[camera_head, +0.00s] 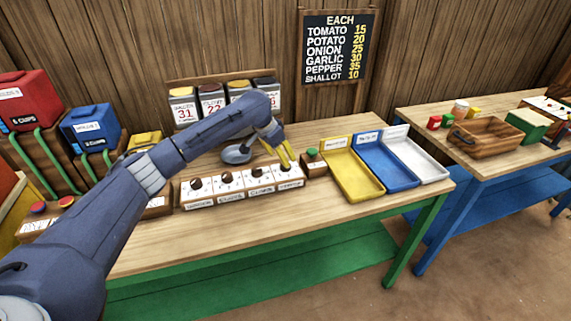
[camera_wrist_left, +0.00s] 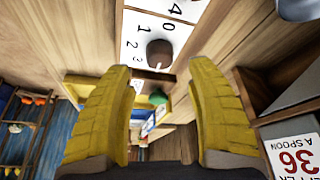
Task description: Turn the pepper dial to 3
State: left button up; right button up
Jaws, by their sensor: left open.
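The pepper dial (camera_head: 286,169) is the rightmost of a row of brown knobs on a wooden dial box (camera_head: 245,197) on the table. In the left wrist view a brown knob (camera_wrist_left: 160,52) sits on a white plate with the numbers 0 to 4 around it. A short white mark shows on its edge; which number it points at is unclear. My left gripper (camera_head: 284,152) has yellow fingers and hangs over the pepper end of the box. In its wrist view the gripper (camera_wrist_left: 163,78) is open and empty, with the knob just beyond the fingertips. My right gripper is out of view.
A green button box (camera_head: 314,163) stands close right of the dials, then yellow (camera_head: 350,172), blue (camera_head: 385,168) and white trays (camera_head: 420,162). A grey scoop-like thing (camera_head: 236,154) and spice canisters (camera_head: 183,106) are behind. A 36-a-spoon label (camera_wrist_left: 295,155) is near the right finger.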

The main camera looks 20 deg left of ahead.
pick_arm(q)
jog(key=shift+x, duration=2.65)
jog(key=shift+c, duration=0.2)
grip_shut()
